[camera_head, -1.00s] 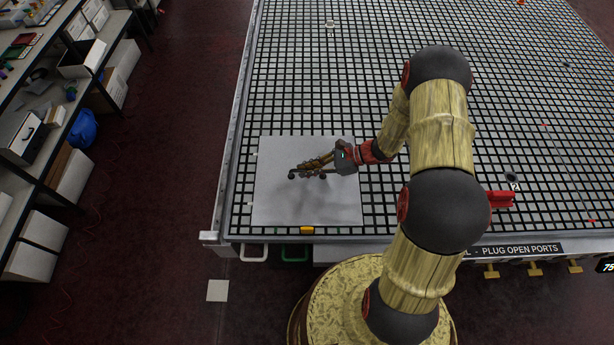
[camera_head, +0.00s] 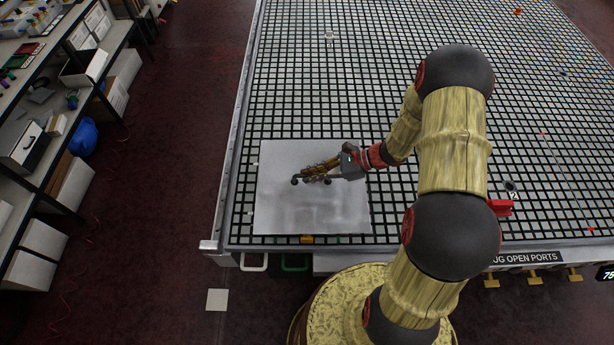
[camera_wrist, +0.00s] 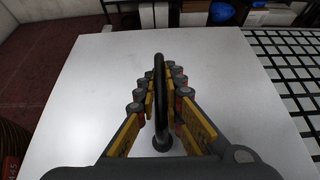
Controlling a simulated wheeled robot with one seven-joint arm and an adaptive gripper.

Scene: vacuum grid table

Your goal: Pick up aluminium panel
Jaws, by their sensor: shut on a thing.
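The aluminium panel (camera_head: 290,215) is a flat, light grey, nearly square sheet over the near left corner of the grid table. It fills much of the wrist view (camera_wrist: 80,100). A black bar-shaped handle (camera_wrist: 159,90) stands on the panel, between my fingers. My gripper (camera_head: 297,180) is above the panel's middle and is shut on this handle; in the wrist view my fingers (camera_wrist: 159,72) lie on both sides of it. The panel looks raised a little off the grid, though the gap itself is hidden from above.
The black-and-white grid table (camera_head: 330,90) is mostly clear behind the panel. A yellow piece (camera_head: 307,239) sits at the near edge, partly covered by the panel. A red clamp-like part (camera_head: 502,207) is at the right. Shelves with boxes (camera_head: 45,240) stand left, across open floor.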

